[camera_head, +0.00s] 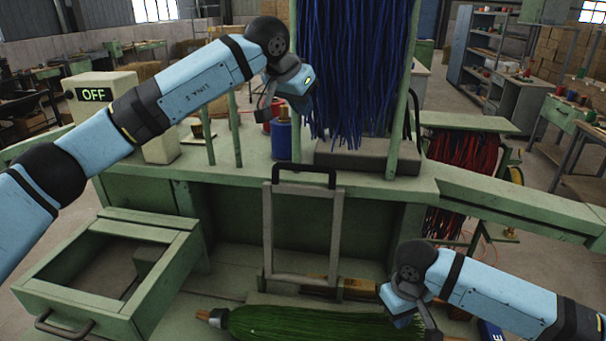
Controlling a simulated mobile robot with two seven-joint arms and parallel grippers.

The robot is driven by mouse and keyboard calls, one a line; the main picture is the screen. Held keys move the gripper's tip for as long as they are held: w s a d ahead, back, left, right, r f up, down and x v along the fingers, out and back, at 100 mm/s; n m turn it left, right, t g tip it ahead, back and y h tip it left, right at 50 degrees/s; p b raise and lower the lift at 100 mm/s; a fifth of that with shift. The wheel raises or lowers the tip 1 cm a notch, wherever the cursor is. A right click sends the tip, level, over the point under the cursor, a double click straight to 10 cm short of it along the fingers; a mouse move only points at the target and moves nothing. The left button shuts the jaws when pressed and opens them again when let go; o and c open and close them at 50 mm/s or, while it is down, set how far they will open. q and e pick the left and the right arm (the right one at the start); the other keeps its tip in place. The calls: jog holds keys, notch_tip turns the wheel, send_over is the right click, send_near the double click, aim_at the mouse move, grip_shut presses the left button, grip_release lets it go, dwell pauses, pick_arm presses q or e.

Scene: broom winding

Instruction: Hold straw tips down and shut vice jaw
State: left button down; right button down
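A bundle of green straw (300,325) lies flat along the bottom edge, its wooden tip pointing left. Its right end runs beneath my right gripper (420,315), which points down there; I cannot tell whether the fingers touch the straw. A grey upright frame with a black handle (303,170) stands behind the straw at the bench front; it may be the vice jaw, but I cannot tell. My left gripper (288,103) is raised above the bench, left of the hanging blue straw (355,65), well away from the green straw. Neither gripper's finger gap shows clearly.
The green bench (430,188) carries a blue spool (281,138) and upright posts. An open drawer frame (90,240) juts out at the lower left. A box reading OFF (95,95) stands at the left. Red straw (465,150) hangs at the right.

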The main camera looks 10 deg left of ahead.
jog(key=shift+r+p, duration=2.5)
jog(key=shift+p, duration=0.05)
